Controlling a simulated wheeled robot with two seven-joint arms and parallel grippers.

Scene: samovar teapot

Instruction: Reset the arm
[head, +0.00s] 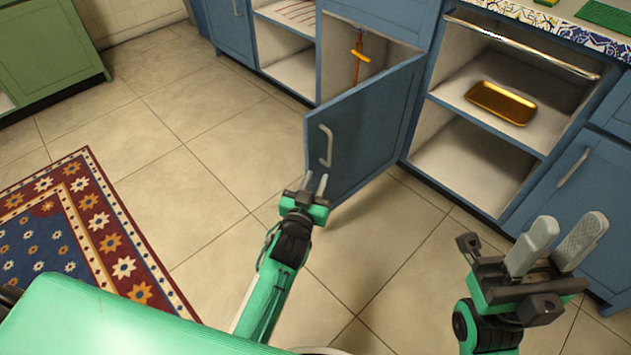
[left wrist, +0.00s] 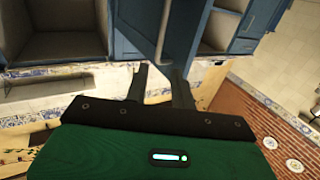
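My left gripper (head: 315,180) is open and empty, just below the metal handle (head: 326,146) of an open blue cabinet door (head: 362,132). In the left wrist view, its two dark fingers (left wrist: 160,78) stand apart, with the handle (left wrist: 164,38) just beyond their tips. Whether a finger touches the door is hard to tell. My right gripper (head: 562,232) is open and empty at the lower right, its two grey fingers pointing up.
The blue door stands out into the room in front of my left gripper. An orange item (head: 357,56) hangs inside the cabinet. A golden tray (head: 501,103) lies on a shelf to the right. A patterned rug (head: 90,235) lies at left, with free tiled floor (head: 200,150) between.

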